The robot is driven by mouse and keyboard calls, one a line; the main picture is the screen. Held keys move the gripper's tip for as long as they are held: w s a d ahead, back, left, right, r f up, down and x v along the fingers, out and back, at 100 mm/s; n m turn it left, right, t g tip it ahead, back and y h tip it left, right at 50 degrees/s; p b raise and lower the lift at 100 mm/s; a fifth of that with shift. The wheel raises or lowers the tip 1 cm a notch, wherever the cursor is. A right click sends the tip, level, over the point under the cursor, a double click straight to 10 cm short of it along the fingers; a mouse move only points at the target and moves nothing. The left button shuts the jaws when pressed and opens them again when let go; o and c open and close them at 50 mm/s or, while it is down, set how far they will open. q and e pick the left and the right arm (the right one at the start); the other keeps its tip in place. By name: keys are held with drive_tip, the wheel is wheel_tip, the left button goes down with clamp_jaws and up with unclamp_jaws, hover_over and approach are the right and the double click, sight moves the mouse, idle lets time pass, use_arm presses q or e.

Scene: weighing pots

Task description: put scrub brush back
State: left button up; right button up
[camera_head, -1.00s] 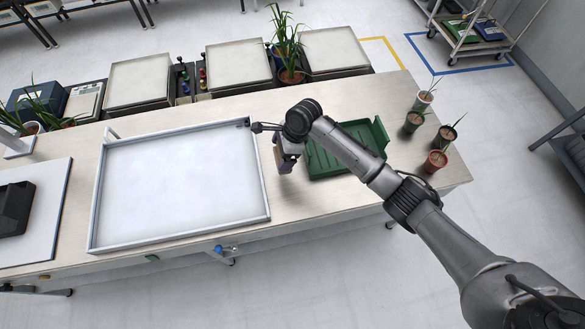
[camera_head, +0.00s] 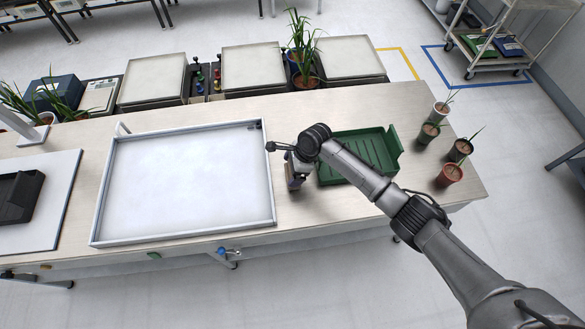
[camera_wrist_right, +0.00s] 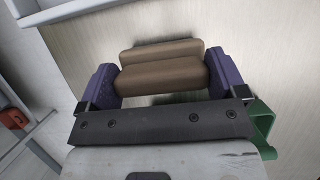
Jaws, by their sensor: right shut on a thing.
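The scrub brush (camera_wrist_right: 160,76) shows in the right wrist view as a brown, wood-like block with a rounded, stepped top. It sits between the two purple finger pads of my right gripper, which is shut on it. In the head view my right gripper (camera_head: 295,181) points down over the strip of table between the white framed tray and the green tray. The brush is mostly hidden there by the gripper and wrist. I cannot tell whether it touches the table. My left gripper is not in view.
The white framed tray (camera_head: 98,225) lies left of the gripper. The green tray (camera_head: 358,152) stands close on its right, partly behind my arm. Several small potted plants (camera_head: 451,174) stand at the table's right end. The pale wooden table (camera_head: 250,228) has bare room in front of the gripper.

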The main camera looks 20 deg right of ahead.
drive_tip(key=shift+f, duration=0.15)
drive_tip(key=o, duration=0.6)
drive_tip(key=shift+r, duration=0.2)
drive_tip(key=p+v, duration=0.3)
drive_tip(key=v, duration=0.9)
drive_tip(key=shift+f, duration=0.1)
